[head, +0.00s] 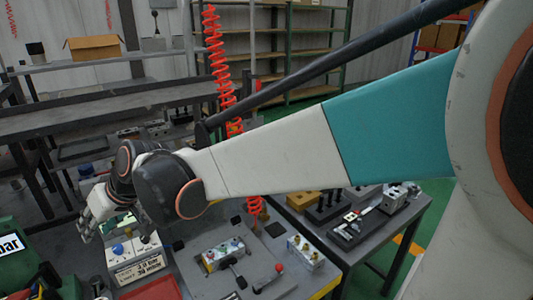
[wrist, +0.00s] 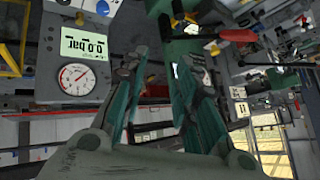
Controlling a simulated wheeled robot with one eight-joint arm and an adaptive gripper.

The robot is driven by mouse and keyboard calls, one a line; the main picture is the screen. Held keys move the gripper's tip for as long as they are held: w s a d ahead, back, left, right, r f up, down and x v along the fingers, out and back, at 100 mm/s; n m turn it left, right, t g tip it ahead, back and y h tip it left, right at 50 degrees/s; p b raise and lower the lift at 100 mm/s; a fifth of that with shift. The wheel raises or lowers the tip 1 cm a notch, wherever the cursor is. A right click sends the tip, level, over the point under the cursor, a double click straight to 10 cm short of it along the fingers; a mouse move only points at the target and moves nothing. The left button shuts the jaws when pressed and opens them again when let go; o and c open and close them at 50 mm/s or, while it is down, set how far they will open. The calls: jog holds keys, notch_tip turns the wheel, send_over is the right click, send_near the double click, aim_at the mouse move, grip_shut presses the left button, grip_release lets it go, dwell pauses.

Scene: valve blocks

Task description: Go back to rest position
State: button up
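My arm reaches across the head view to the left, out over the workbench. My gripper (head: 88,222) hangs at the far left, beside a white box with blue knobs (head: 135,258). In the wrist view my gripper (wrist: 160,72) shows two fingers standing apart, with nothing seen between them. A panel with a digital display and a round gauge (wrist: 78,79) is to the left of the fingers in that view. Part of the gripper is hidden by the wrist in the head view.
A valve block (head: 222,255) and another block with knobs (head: 305,252) sit on the bench. A red tray (head: 150,290) and a green case (head: 15,250) are at the lower left. A red coiled hose (head: 218,70) hangs behind my arm. A second table (head: 385,235) stands right.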

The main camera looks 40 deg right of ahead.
jog(key=shift+s+d, duration=0.25)
jog(key=shift+d, duration=0.15)
jog(key=s+d+f+m+h, duration=0.1)
jog(key=s+d+h, duration=0.1)
jog(key=s+d, duration=0.5)
jog(key=s+d+f+m+h, duration=0.1)
jog(key=s+d+f+h, duration=0.1)
jog(key=s+d, duration=0.6)
jog(key=s+h, duration=0.1)
jog(key=s, duration=0.4)
jog(key=shift+s+d+f+m, duration=0.25)
jog(key=shift+d+f+m, duration=0.05)
